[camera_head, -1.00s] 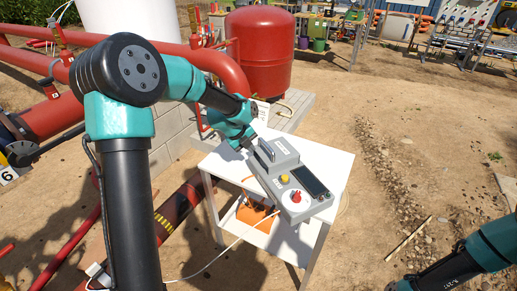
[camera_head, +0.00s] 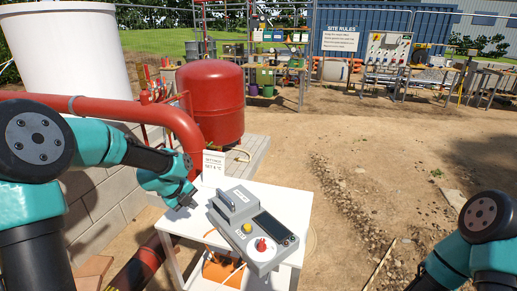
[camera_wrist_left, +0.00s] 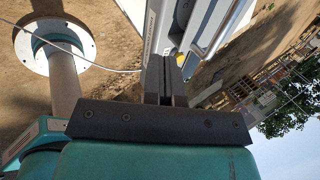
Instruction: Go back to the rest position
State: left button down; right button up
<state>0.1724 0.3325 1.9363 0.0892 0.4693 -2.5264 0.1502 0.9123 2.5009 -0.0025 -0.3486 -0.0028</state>
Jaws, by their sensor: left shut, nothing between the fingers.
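My left gripper (camera_head: 187,203) is shut and empty, just left of a grey control box (camera_head: 245,228) on a white table (camera_head: 295,200). In the left wrist view its closed fingers (camera_wrist_left: 166,72) point toward the side of the grey box (camera_wrist_left: 215,25). I cannot tell if the fingertips touch the box. The box has a handle, a yellow button, a red knob on a white dial and a dark screen. My right arm shows at the lower right, but its gripper is out of view.
A red tank (camera_head: 210,100) and red pipe (camera_head: 130,110) stand behind and left of the table. A small white sign (camera_head: 213,167) stands at the table's back. An orange thing (camera_head: 222,270) is under the table. Bare ground lies open to the right.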

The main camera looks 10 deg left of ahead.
pick_arm(q)
jog(key=s+d+f+n+g, duration=0.1)
jog(key=s+d+f+n, duration=0.25)
jog(key=f+n, duration=0.4)
jog(key=s+d+f+n+g, duration=0.1)
jog(key=s+d+f+n, duration=0.3)
jog(key=f, duration=0.7)
jog(key=s+d+f+n+g, duration=0.1)
jog(key=s+d+f+n, duration=0.3)
jog(key=s+f+n, duration=0.2)
jog(key=s+d+f+n, duration=0.4)
jog(key=s+f+n, duration=0.2)
jog(key=s+n, duration=0.2)
jog(key=shift+f+n+g, duration=0.3)
jog(key=shift+n+g, duration=0.1)
jog(key=shift+n, duration=0.45)
